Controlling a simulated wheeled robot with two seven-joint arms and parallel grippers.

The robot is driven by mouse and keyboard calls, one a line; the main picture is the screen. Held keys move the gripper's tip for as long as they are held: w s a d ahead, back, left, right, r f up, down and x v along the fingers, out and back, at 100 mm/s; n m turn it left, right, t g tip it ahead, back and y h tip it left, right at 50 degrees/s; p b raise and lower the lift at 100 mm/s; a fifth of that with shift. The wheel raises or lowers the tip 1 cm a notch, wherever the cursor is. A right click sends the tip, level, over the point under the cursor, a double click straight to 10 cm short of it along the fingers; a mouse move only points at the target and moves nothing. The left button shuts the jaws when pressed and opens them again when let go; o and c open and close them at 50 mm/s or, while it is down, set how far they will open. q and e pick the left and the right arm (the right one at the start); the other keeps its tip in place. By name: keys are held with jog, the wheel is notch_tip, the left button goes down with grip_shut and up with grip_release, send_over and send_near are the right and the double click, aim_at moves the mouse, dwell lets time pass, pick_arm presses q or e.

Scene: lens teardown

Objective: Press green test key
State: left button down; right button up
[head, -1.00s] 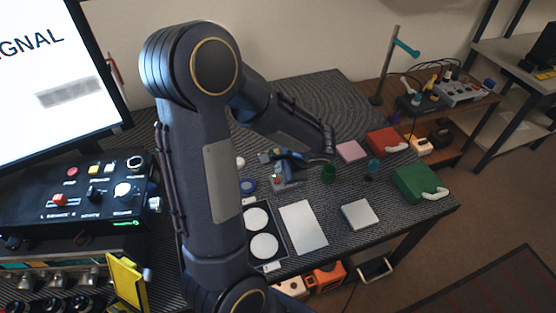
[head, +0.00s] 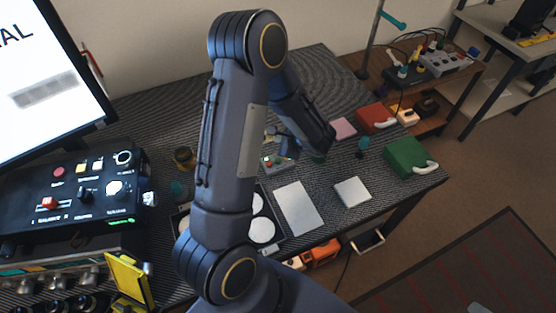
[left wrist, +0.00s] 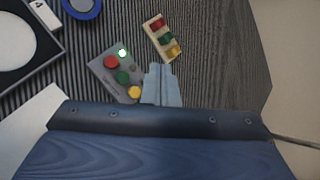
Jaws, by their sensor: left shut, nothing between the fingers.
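A small grey test box carries a red key (left wrist: 110,62), a green test key (left wrist: 123,77) and a yellow key (left wrist: 134,92) in the left wrist view. A small lamp (left wrist: 122,52) near its top corner glows green. The box (head: 270,162) is small and partly covered by my arm in the head view. My left gripper (left wrist: 159,68) is shut and empty. Its tips are to the right of the green key in the wrist view, apart from it in the picture; their height above the table is unclear. It also shows in the head view (head: 284,141). My right gripper is out of view.
A block with red, green and yellow pieces (left wrist: 162,38) lies close beside the fingertips. A blue ring (left wrist: 82,6) and a black tray (left wrist: 52,50) are at upper left. A white pad (head: 298,208), white box (head: 352,192) and green case (head: 407,157) are on the table.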

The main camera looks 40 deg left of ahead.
aim_at(278, 160)
pick_arm(q)
notch_tip(278, 160, down, 7)
jog(key=b, duration=0.5)
jog(key=shift+f, duration=0.2)
jog(key=shift+f+b, duration=0.3)
jog(key=shift+b, duration=0.05)
dwell(1.3)
jog(key=shift+f+b, duration=0.4)
jog(key=shift+b, duration=0.35)
